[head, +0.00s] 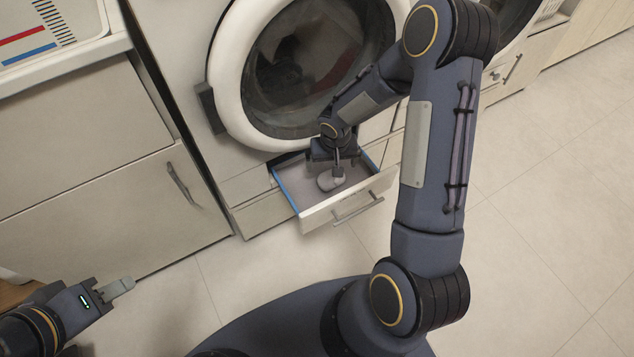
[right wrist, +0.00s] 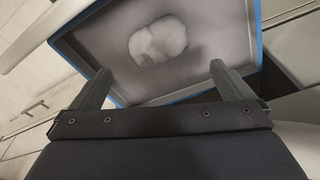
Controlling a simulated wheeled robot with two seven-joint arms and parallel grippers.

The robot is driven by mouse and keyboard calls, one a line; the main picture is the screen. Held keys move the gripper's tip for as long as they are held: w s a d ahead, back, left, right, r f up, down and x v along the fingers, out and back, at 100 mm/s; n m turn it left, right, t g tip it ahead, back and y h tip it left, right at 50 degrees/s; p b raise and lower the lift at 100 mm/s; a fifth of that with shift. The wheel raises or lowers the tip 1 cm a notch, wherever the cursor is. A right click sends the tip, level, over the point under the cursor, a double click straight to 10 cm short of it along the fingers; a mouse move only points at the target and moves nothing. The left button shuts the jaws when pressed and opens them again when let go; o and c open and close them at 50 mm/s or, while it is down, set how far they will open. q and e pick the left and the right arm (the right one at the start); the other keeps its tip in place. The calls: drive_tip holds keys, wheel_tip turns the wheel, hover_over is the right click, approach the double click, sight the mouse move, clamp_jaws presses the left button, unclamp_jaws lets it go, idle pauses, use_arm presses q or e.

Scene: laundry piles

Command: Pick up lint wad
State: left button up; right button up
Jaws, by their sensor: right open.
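The lint wad (head: 331,179) is a pale grey, rounded lump lying in the open drawer (head: 318,217) below the washing machine door. In the right wrist view the wad (right wrist: 158,40) lies on the drawer's grey floor, beyond the fingertips and apart from them. My right gripper (head: 337,168) is over the drawer, pointing down close to the wad. In the right wrist view its two fingers (right wrist: 161,78) are spread wide with nothing between them. My left gripper (head: 122,288) is at the lower left, far from the drawer; its jaw opening is unclear.
The drawer has blue-edged sides and a front with a bar handle (head: 358,207). The washing machine's round door (head: 222,75) stands just above my right gripper. A cabinet (head: 100,205) is at the left. The tiled floor (head: 540,210) at the right is clear.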

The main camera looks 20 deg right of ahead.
sight(331, 179)
drive_tip(key=f+b, duration=0.2)
drive_tip(key=f, duration=0.5)
drive_tip(key=shift+d+f+b, duration=0.15)
drive_tip(key=shift+d+b, duration=0.05)
drive_tip(key=shift+b, duration=0.2)
drive_tip(key=c, duration=1)
